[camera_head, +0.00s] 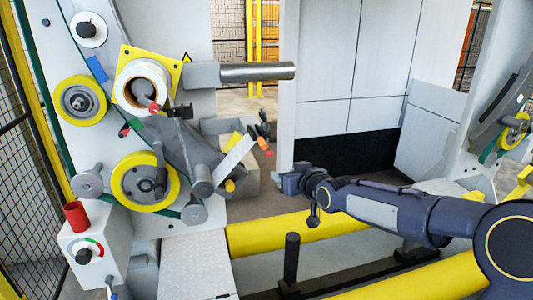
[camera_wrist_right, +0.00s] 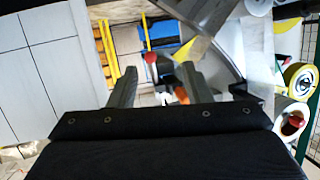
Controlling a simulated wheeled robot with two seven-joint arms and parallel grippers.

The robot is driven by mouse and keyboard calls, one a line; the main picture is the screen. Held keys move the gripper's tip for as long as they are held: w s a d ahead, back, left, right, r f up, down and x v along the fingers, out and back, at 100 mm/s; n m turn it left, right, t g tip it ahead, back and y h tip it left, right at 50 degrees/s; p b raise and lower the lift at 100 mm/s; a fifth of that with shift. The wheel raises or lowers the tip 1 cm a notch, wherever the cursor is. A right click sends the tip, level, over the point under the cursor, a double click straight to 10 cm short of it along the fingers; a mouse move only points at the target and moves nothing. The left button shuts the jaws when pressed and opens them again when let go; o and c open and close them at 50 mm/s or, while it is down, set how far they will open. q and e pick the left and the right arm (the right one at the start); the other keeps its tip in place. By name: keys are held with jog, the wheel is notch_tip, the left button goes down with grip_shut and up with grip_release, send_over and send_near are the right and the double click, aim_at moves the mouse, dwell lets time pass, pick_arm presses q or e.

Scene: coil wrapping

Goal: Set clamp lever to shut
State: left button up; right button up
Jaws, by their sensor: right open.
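A lever with an orange grip and red tip (camera_head: 264,147) sticks out on the right of the coil machine; I cannot tell surely that it is the clamp lever, or its setting. My right gripper (camera_head: 281,178) is just below and right of it, apart from it. In the right wrist view the two fingers of my right gripper (camera_wrist_right: 158,68) are spread. A red knob (camera_wrist_right: 150,58) shows between the fingertips, and an orange tip (camera_wrist_right: 181,93) shows close to the right finger. No grasp shows. My left gripper is not in view.
A white roll (camera_head: 142,84) sits on a yellow plate, with yellow-rimmed wheels around it. A metal bar (camera_head: 257,72) juts right above the lever. A yellow beam (camera_head: 290,232) runs below my right arm. A control box (camera_head: 93,245) stands at lower left.

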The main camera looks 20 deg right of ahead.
aim_at(271, 154)
jog(key=w+t, duration=0.1)
jog(key=w, duration=0.2)
jog(key=w+t, duration=0.1)
jog(key=w, duration=0.2)
jog(key=w+f+t, duration=0.1)
jog(key=w, duration=0.2)
jog(key=shift+w+d+f, duration=0.1)
jog(key=shift+w+d, duration=0.25)
jog(key=shift+w+y, duration=0.3)
jog(key=w+p, duration=0.1)
jog(key=w, duration=0.2)
jog(key=w+a+p, duration=0.1)
jog(key=w, duration=0.2)
jog(key=shift+a, duration=0.1)
jog(key=shift+w+a, duration=0.1)
jog(key=shift+w, duration=0.55)
jog(key=shift+c, duration=0.5)
grip_shut()
